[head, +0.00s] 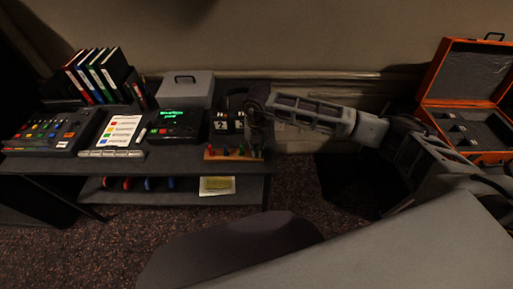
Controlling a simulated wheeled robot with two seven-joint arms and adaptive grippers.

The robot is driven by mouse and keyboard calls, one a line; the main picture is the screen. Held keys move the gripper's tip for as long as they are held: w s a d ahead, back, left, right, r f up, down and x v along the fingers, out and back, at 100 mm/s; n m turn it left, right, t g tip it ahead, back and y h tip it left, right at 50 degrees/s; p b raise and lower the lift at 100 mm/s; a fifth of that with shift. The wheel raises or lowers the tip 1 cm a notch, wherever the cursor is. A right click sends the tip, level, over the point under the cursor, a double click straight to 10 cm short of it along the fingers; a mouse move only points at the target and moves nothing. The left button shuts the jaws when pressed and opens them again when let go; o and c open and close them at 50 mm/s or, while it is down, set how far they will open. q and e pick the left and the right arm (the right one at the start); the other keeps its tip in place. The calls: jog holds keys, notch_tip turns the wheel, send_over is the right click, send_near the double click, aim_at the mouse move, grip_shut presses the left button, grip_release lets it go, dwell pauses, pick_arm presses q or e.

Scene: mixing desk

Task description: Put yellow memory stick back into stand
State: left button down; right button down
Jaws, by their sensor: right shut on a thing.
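The stand (232,155) is a low brown strip at the right front edge of the desk. Red, blue and green sticks stand upright along it. My right gripper (257,122) reaches in from the right, just above the stand's right end. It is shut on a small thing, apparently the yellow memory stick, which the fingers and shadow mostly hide. I cannot tell whether that thing touches the stand. My left gripper is not in view.
The dark desk holds a mixer (45,132), folders (98,76), a white colour-coded sheet (119,131), a device with a green screen (174,121) and a grey box (187,88). A lower shelf holds a pale note (217,186). An open orange case (466,100) stands right.

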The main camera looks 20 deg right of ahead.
jog(key=shift+f, duration=0.15)
jog(key=c, duration=1.5)
grip_release()
jog(key=shift+r, duration=6)
